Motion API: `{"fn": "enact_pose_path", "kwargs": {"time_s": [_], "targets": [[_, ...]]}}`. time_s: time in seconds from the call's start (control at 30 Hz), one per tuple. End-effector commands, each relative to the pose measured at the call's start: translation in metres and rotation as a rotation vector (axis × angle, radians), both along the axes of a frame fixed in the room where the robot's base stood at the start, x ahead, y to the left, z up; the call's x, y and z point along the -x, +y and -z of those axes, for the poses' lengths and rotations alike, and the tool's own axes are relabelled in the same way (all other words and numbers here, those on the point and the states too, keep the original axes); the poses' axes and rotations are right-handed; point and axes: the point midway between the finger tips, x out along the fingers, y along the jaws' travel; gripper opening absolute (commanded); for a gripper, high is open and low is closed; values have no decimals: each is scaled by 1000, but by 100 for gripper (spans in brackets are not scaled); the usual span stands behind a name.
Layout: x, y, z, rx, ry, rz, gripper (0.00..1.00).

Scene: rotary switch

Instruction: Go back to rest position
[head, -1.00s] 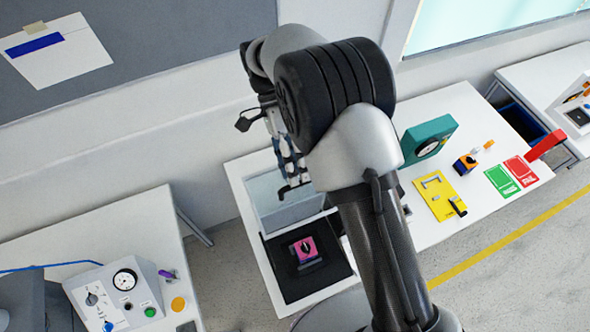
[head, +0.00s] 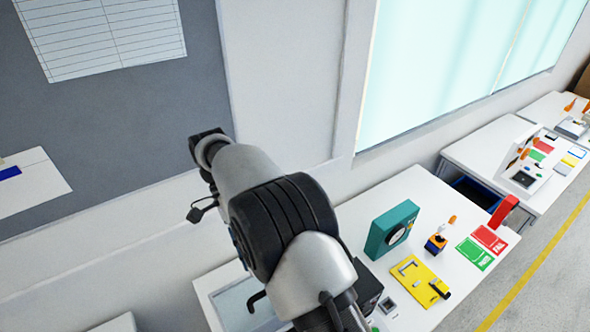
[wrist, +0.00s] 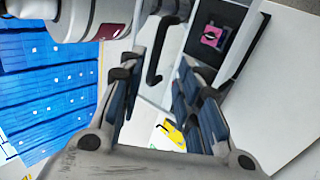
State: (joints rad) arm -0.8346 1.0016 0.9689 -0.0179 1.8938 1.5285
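The pink rotary switch block (wrist: 213,37) with its black knob sits on a black mat (wrist: 203,48) at the top of the wrist view. It is out of sight in the head view. My gripper (wrist: 160,92) is open, its blue-padded fingers spread with nothing between them, apart from the switch.
A white table (head: 410,190) carries a teal gauge box (head: 391,229), a yellow plate (head: 420,281), and green (head: 474,254) and red (head: 489,239) cards. A black hooked handle (head: 257,301) stands near my arm. A grey board (head: 110,150) hangs on the wall behind.

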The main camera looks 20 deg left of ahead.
Motion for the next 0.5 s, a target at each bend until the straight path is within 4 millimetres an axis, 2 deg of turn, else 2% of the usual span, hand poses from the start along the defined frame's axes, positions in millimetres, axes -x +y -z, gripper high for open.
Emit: {"fn": "enact_pose_path", "kwargs": {"time_s": [0.17,0.27,0.37,0.5], "targets": [[-4,-5,-2,-23,-3,-2,31],[-14,-20,-7,-87,-8,-13,31],[-26,-47,-14,-186,-23,-39,31],[-35,-94,-22,-333,-63,-100,31]]}}
